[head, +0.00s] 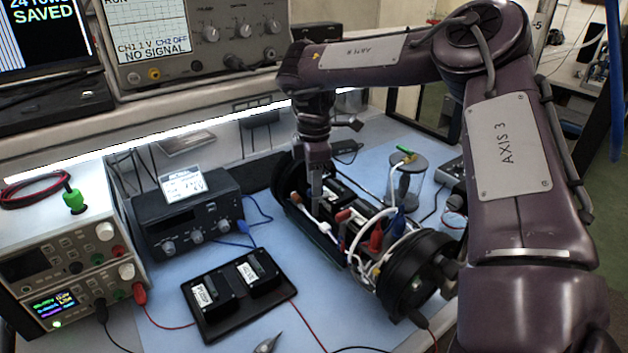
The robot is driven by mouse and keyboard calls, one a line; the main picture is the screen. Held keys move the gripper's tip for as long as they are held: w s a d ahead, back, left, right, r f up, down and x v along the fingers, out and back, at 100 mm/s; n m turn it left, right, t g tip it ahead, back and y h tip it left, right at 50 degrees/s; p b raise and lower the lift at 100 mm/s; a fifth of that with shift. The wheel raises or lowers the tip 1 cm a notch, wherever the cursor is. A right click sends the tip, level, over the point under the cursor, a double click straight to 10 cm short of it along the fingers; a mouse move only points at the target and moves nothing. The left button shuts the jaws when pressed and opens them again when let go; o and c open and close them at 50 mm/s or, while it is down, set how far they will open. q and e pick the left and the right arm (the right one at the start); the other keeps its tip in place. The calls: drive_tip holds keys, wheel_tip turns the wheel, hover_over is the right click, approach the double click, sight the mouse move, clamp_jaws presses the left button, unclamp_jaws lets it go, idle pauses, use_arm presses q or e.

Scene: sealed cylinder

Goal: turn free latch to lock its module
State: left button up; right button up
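The cylinder assembly (411,283) lies on the blue mat with a black round cap at each end. Dark modules (347,193) and white cables sit between the caps. My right arm reaches over from the right, and its gripper (315,198) points down at the cylinder's far left part, beside the modules. Its fingers look close together, but whether they are shut or touch anything is unclear. A small white piece (325,228) and a red-tipped piece (343,215) show near the fingers. I cannot tell which part is the free latch. My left gripper is not in view.
A black tray (216,332) with two labelled modules lies in front. A black instrument (186,217) and stacked power supplies (70,262) stand left. A clear jar-like stand (407,183) is behind the cylinder. Thin wires cross the mat, and a metal tip (268,344) shows at the bottom.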

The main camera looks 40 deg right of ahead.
drive_tip(key=shift+f, duration=0.75)
drive_tip(key=c, duration=0.4)
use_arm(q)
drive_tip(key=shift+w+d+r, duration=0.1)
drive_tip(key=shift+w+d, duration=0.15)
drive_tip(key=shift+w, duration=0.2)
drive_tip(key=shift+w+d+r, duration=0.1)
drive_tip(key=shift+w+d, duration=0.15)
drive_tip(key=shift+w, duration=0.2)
use_arm(e)
clamp_jaws()
drive_tip(key=n, duration=0.3)
drive_tip(key=shift+n, duration=0.3)
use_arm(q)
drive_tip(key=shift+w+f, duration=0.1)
use_arm(e)
drive_tip(key=shift+n, duration=0.6)
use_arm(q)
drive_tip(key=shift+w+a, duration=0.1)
use_arm(e)
drive_tip(key=shift+o, duration=2)
unclamp_jaws()
